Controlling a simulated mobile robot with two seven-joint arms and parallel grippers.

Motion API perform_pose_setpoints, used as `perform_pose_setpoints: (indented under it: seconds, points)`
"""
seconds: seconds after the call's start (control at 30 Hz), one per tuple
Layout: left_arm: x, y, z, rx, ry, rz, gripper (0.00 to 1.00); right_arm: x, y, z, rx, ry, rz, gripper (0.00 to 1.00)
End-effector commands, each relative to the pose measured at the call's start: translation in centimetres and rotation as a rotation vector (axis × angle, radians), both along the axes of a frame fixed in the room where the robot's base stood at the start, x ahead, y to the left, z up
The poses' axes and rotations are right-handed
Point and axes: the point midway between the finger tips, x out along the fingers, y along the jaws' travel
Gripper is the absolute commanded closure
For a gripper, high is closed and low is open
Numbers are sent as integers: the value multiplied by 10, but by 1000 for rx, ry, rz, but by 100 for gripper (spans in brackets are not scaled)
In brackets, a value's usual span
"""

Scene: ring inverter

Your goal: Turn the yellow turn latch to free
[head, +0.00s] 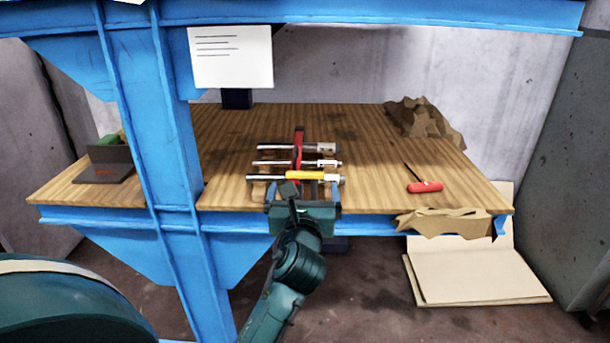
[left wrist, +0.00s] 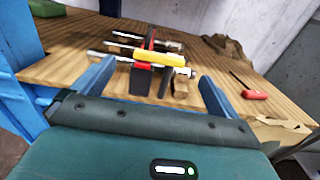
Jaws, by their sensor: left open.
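The yellow turn latch (head: 304,175) is a yellow sleeve on the nearest of the metal rods lying across a red bar (head: 298,143) on the wooden table. In the left wrist view the yellow latch (left wrist: 162,59) shows just beyond the fingers, near the middle. My left gripper (head: 303,188) is open at the table's front edge, on the near side of the latch. Its two blue fingers (left wrist: 157,72) are spread wide with nothing held between them. I cannot tell from the pictures whether the latch is locked or free. My right gripper is not in view.
A red-handled screwdriver (head: 424,187) lies to the right on the table. Crumpled brown paper (head: 424,122) lies at the back right, and another piece (head: 445,221) hangs over the front edge. A blue post (head: 172,120) rises at the left. The table behind the rods is clear.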

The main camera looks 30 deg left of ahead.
Motion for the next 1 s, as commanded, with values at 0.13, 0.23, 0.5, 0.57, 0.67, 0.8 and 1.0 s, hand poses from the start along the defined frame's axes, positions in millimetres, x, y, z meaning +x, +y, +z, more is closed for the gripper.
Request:
perform_pose_setpoints:
  seconds: [0.13, 0.23, 0.5, 0.57, 0.67, 0.8, 1.0]
  points:
    - [28, 18, 0, 0, -2, 1, 2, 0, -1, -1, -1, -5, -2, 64]
    - [44, 27, 0, 1, -1, 0, 2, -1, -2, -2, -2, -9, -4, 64]
    - [66, 40, -1, -1, -1, -1, 2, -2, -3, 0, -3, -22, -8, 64]
    - [67, 41, -1, 0, 0, -2, 2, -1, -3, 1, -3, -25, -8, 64]
    - [68, 41, -1, -1, 0, -2, 2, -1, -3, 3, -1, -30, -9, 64]
    - [67, 41, -1, -1, -1, -2, 2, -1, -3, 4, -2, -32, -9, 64]
    - [67, 41, -1, -1, 0, -2, 17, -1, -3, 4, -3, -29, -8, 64]
